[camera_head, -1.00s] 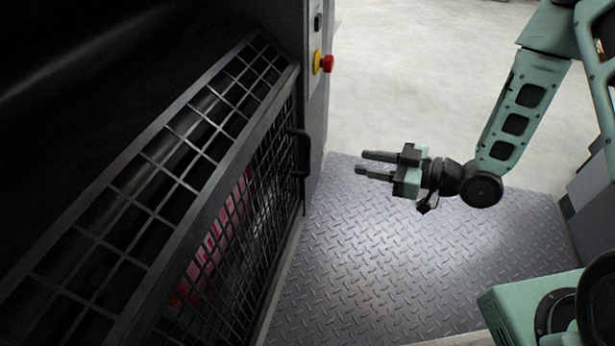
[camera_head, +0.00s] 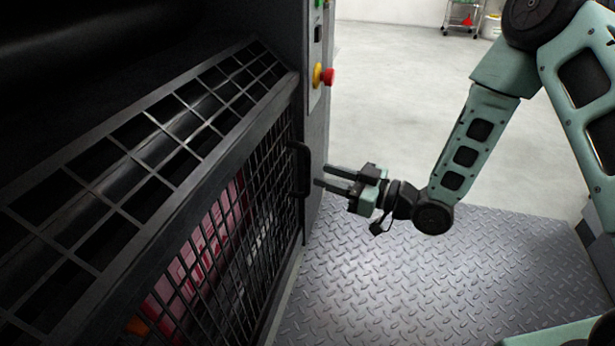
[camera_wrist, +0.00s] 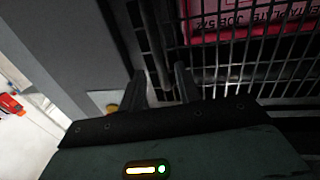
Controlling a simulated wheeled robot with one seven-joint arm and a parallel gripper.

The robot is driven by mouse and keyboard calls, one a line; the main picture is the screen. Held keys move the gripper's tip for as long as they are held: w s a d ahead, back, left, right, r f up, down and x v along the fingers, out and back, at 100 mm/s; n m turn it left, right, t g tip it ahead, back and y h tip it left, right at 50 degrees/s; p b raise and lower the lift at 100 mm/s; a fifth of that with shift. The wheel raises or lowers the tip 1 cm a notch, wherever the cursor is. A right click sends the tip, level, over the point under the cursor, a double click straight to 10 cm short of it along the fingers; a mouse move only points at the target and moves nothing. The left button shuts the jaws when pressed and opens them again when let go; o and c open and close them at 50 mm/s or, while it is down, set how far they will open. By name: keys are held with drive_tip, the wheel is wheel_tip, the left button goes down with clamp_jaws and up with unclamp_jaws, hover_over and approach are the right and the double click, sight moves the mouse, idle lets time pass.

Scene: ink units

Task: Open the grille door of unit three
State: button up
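The grille door (camera_head: 215,205) of the unit is a dark wire mesh with a slanted upper part, and it is shut. Its black bar handle (camera_head: 303,170) stands upright at the door's right edge. My gripper (camera_head: 321,176) is just right of the handle, pointing left at it, its two fingers apart with nothing between them in the head view. In the wrist view my gripper (camera_wrist: 160,85) shows both fingers apart, with a dark bar of the door (camera_wrist: 152,45) ahead of them. I cannot tell whether a finger touches the handle.
Behind the mesh lies a pink-red item with lettering (camera_wrist: 250,18). A grey side panel (camera_head: 318,120) carries a red knob (camera_head: 328,76) on yellow above the handle. Tread plate floor (camera_head: 430,280) lies open to the right. A trolley (camera_head: 462,18) stands far back.

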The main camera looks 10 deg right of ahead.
sight(310, 171)
drive_tip(key=b+x, duration=0.1)
drive_tip(key=x, duration=0.4)
drive_tip(key=shift+w+a+b, duration=0.2)
drive_tip(key=shift+a+b, duration=0.1)
drive_tip(key=shift+b, duration=0.1)
clamp_jaws()
